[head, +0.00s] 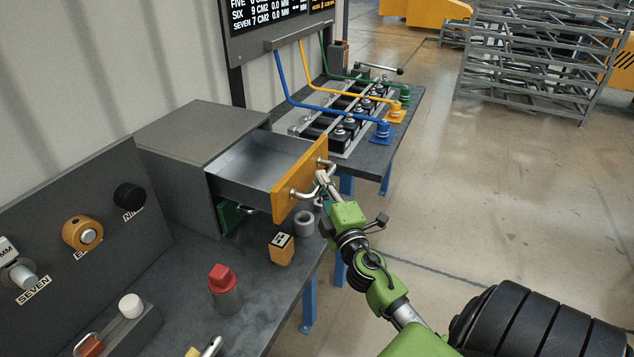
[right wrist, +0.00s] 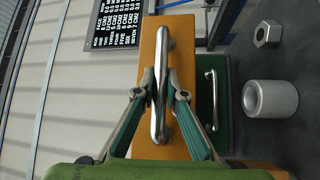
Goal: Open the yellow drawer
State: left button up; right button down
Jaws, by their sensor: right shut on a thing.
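The yellow drawer (head: 284,201) stands pulled out from the grey cabinet (head: 198,133), and its grey tray shows empty where I can see it. Its silver bar handle (right wrist: 161,62) runs across the yellow front. My right gripper (head: 322,181) is shut on this handle, at the front's outer face. In the right wrist view the two fingers (right wrist: 161,91) lie on either side of the bar. A green drawer (head: 231,216) sits shut below the yellow one; its handle also shows in the right wrist view. My left gripper is not in view.
A grey ring (head: 304,223), a small yellow block (head: 281,252) and a red-topped cylinder (head: 224,287) stand on the dark bench in front of the cabinet. A panel with knobs (head: 100,205) is at left. The floor (head: 450,190) to the right is clear.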

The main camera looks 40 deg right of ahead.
jog(key=c, duration=2)
grip_release()
jog(key=shift+c, duration=0.2)
jog(key=v, duration=0.7)
jog(key=shift+s, duration=0.25)
jog(key=shift+f, duration=0.1)
